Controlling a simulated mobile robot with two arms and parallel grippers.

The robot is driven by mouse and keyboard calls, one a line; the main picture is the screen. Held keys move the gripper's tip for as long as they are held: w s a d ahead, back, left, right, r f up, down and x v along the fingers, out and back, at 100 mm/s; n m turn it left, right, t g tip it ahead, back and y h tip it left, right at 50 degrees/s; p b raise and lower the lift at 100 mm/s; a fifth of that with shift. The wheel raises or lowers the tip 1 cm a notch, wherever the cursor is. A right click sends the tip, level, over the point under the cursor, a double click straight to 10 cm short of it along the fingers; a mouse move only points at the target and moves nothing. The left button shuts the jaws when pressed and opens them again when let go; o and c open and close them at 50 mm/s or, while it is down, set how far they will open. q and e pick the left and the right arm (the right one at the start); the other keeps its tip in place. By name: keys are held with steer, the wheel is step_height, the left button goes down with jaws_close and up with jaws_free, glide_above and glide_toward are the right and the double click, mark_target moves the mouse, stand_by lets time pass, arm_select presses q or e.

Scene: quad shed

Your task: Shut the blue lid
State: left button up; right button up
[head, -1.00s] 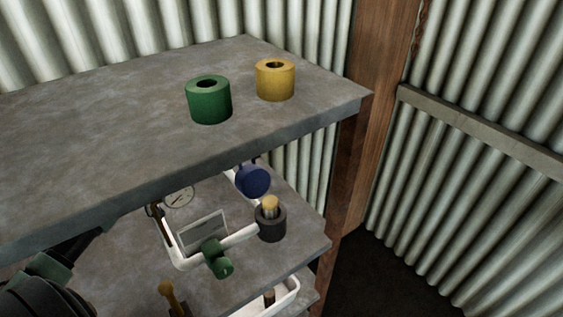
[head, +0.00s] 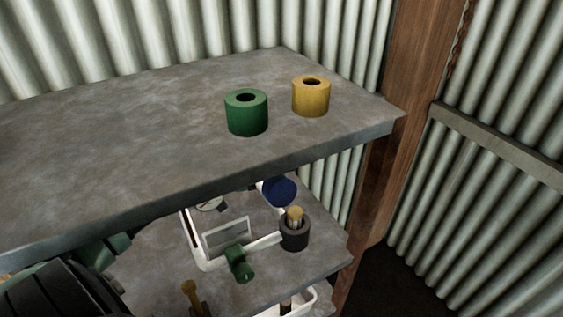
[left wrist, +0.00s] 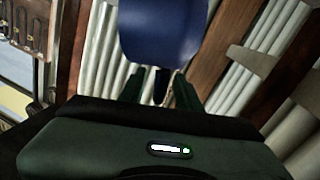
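The blue lid (head: 279,190) shows as a dark blue round piece on the lower shelf, at the far end of a white part; the upper shelf edge hides some of it. In the left wrist view a large blue body (left wrist: 162,28), apparently the lid, fills the top middle. My left gripper (left wrist: 160,75) points at it with two dark fingers apart. A narrow dark piece shows between the fingers; I cannot tell whether they touch it. In the head view my left arm comes in at the lower left and its fingertips are hidden. My right gripper is not in view.
The upper shelf (head: 130,130) overhangs the lower one, with a green roll (head: 246,116) and a yellow roll (head: 311,98) on top. Below are a dark cup (head: 294,236), a green cylinder (head: 240,264), a grey panel (head: 227,236) and a gauge. A wooden post (head: 417,70) stands right.

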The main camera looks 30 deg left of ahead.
arm_select(q)
jaws_close()
stand_by(1.4)
